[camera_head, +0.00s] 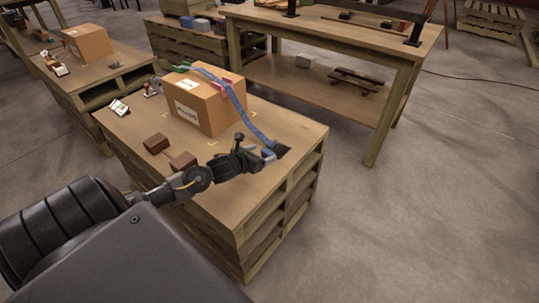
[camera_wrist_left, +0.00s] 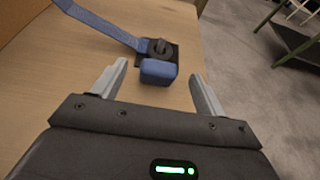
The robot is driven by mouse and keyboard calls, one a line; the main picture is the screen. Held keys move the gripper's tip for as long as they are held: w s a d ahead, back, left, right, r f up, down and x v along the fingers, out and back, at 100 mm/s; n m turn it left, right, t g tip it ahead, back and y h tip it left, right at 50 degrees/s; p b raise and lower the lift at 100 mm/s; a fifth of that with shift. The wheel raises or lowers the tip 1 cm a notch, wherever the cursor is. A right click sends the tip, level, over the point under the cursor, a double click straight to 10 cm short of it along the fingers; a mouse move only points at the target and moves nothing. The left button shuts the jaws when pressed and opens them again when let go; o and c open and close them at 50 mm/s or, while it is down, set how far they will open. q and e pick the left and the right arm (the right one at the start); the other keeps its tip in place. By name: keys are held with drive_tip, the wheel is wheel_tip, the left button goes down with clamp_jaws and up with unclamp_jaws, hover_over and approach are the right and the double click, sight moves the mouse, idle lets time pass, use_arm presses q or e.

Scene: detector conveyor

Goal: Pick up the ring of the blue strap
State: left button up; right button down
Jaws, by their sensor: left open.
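The blue strap (camera_head: 238,100) runs over a cardboard box (camera_head: 190,106) and down to the table near its right corner. In the left wrist view the strap (camera_wrist_left: 105,24) ends at a dark square plate (camera_wrist_left: 172,55) with a dark ring-like fitting (camera_wrist_left: 158,46) on it. A blue block-shaped piece (camera_wrist_left: 158,72) sits at the plate's near edge. My left gripper (camera_wrist_left: 158,82) is open, with its fingers on either side of the blue piece and apart from it. The head view shows this gripper (camera_head: 262,155) low over the table, partly hiding the fitting. My right gripper is not in view.
The box stands left of the fitting on the wooden pallet table (camera_head: 297,131). Floor lies beyond the right edge.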

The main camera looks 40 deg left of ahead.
sight(268, 150)
use_arm(q)
drive_tip(key=x, duration=0.4)
drive_tip(key=shift+w+b, duration=0.15)
drive_tip(key=shift+b, duration=0.15)
drive_tip(key=shift+w+f, duration=0.15)
drive_tip(key=shift+w, duration=0.3)
drive_tip(key=c, duration=1.1)
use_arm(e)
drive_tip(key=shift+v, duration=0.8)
use_arm(q)
drive_tip(key=shift+c, duration=0.2)
